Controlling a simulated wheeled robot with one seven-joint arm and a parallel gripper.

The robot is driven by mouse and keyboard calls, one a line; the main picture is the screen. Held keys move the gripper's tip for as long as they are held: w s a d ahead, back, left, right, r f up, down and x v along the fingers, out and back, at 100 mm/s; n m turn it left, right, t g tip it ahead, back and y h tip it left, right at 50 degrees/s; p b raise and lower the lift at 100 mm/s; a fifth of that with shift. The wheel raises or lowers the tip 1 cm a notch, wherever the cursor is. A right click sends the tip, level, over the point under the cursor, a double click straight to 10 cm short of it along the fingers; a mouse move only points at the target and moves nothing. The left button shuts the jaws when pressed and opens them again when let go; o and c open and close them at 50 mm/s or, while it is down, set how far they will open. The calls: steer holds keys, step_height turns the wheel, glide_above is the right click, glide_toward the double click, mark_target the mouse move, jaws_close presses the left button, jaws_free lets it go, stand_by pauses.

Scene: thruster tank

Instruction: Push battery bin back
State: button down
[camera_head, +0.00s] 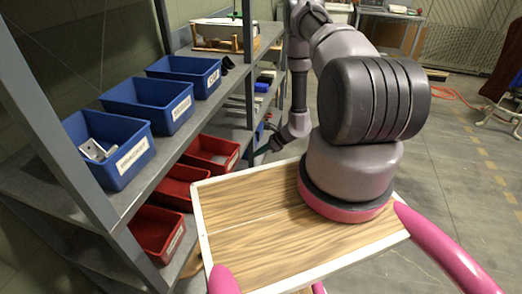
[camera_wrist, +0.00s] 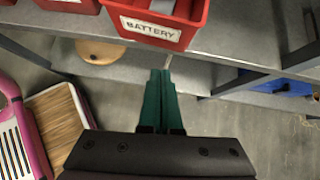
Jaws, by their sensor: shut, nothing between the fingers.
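The battery bin (camera_wrist: 128,14) is a red open bin with a white "BATTERY" label, at the top of the wrist view. A grey item shows inside it, and its back is cut off by the picture edge. In the head view it appears to be the far red bin (camera_head: 212,150) on the lower shelf. My gripper (camera_wrist: 161,73) has its green fingers together, with nothing between them. The fingertips are in front of the bin, below it in the wrist view, and appear apart from it. In the head view the gripper (camera_head: 262,150) is small and partly hidden by my arm.
Another red bin (camera_wrist: 70,4) stands left of the battery bin. Blue bins (camera_head: 147,105) fill the shelf above. A grey shelf post (camera_head: 249,75) rises near the gripper. A round wooden item (camera_wrist: 100,50) is on a lower level. Open floor (camera_head: 440,170) lies to the right.

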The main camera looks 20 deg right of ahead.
mark_target(235, 160)
steer(key=w+a+f, duration=0.2)
steer(key=a, duration=0.1)
steer(key=w+a+f, duration=0.1)
steer(key=a, duration=0.1)
steer(key=shift+w+a+f, duration=0.15)
steer(key=shift+a, duration=0.05)
steer(key=shift+w+a, duration=0.25)
steer(key=shift+a, duration=0.2)
steer(key=shift+w+a, duration=0.45)
steer(key=shift+a, duration=0.3)
steer(key=shift+w+a, duration=0.45)
steer(key=shift+a, duration=0.3)
steer(key=shift+w+a, duration=0.45)
steer(key=shift+a, duration=0.3)
